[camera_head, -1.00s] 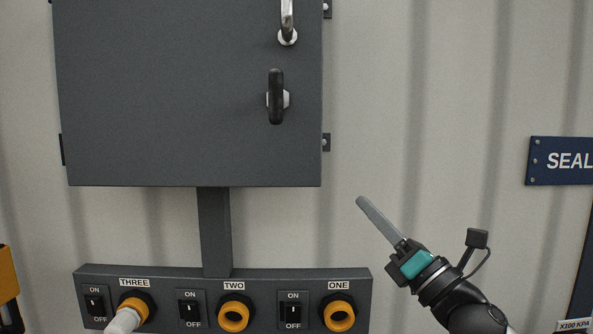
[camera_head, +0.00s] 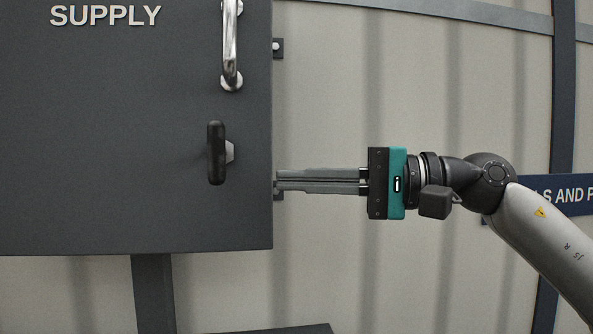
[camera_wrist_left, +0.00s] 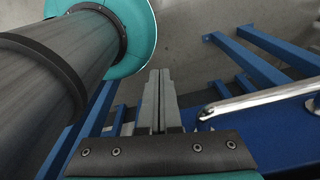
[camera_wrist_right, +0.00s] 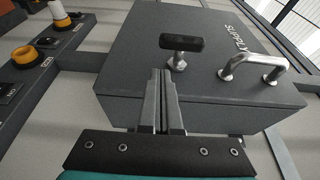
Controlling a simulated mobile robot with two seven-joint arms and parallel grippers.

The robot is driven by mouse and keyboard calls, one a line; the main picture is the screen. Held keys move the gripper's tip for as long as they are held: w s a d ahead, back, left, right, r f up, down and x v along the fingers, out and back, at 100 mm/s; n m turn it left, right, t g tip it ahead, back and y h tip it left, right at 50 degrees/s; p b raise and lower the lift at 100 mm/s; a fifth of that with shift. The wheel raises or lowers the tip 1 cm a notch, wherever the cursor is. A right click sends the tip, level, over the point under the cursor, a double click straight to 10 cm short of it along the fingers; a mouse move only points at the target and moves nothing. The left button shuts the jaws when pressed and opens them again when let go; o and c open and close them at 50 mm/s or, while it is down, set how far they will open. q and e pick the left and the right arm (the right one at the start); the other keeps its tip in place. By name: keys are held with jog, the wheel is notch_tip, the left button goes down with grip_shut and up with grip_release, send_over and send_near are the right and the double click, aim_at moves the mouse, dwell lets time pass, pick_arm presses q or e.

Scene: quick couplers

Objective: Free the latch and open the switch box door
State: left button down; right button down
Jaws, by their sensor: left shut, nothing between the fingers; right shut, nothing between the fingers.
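The dark grey switch box door (camera_head: 120,185) fills the left of the head view, marked SUPPLY. Its black latch handle (camera_head: 216,153) stands upright near the right edge. A chrome pull handle (camera_head: 230,45) sits above it. My right gripper (camera_head: 278,181) is shut and empty, pointing left, its tips beside the box's right edge and a little lower than the latch. In the right wrist view, the latch (camera_wrist_right: 181,45) and pull handle (camera_wrist_right: 252,66) show beyond the fingertips, apart from them. My left gripper (camera_wrist_left: 160,72) is shut and empty, seen only in its own wrist view.
A blue sign (camera_head: 559,190) is on the wall behind my right arm. Blue bars (camera_wrist_left: 245,50) and a chrome rail (camera_wrist_left: 260,102) are near my left gripper.

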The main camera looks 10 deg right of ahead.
aim_at(243, 178)
jog(key=p+x, duration=0.1)
jog(key=x, duration=0.2)
jog(key=p+x, duration=0.1)
jog(key=x, duration=0.2)
jog(key=shift+r, duration=0.2)
jog(key=shift+w+a+f+p, duration=0.1)
jog(key=shift+w+a+p, duration=0.15)
jog(key=shift+a+p, duration=0.3)
jog(key=shift+a, duration=0.1)
